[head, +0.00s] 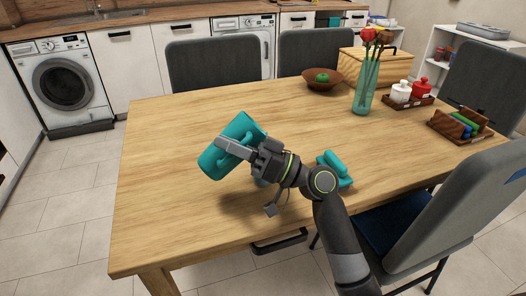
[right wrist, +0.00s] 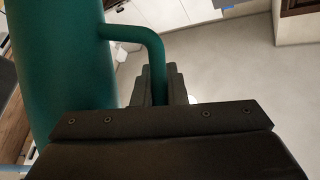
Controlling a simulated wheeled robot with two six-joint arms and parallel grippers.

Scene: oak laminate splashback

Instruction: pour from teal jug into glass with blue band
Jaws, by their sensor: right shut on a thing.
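The teal jug (head: 243,130) is held above the table, strongly tilted, its long axis running from upper right to lower left. My right gripper (head: 236,149) is shut on the jug's handle. In the right wrist view the handle (right wrist: 148,42) runs between the fingers (right wrist: 158,84), and the jug's body (right wrist: 62,60) fills the left side. I cannot make out the glass with the blue band; a small greyish patch under the gripper is mostly hidden. Whether anything flows from the jug cannot be seen. My left gripper is not in view.
A teal object (head: 336,163) lies partly behind my right arm. Toward the back are a brown bowl (head: 322,83) with a green fruit, a vase (head: 365,90) with red flowers, a wooden box (head: 372,67) and trays. The table's left side (head: 160,160) is clear. Chairs stand around it.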

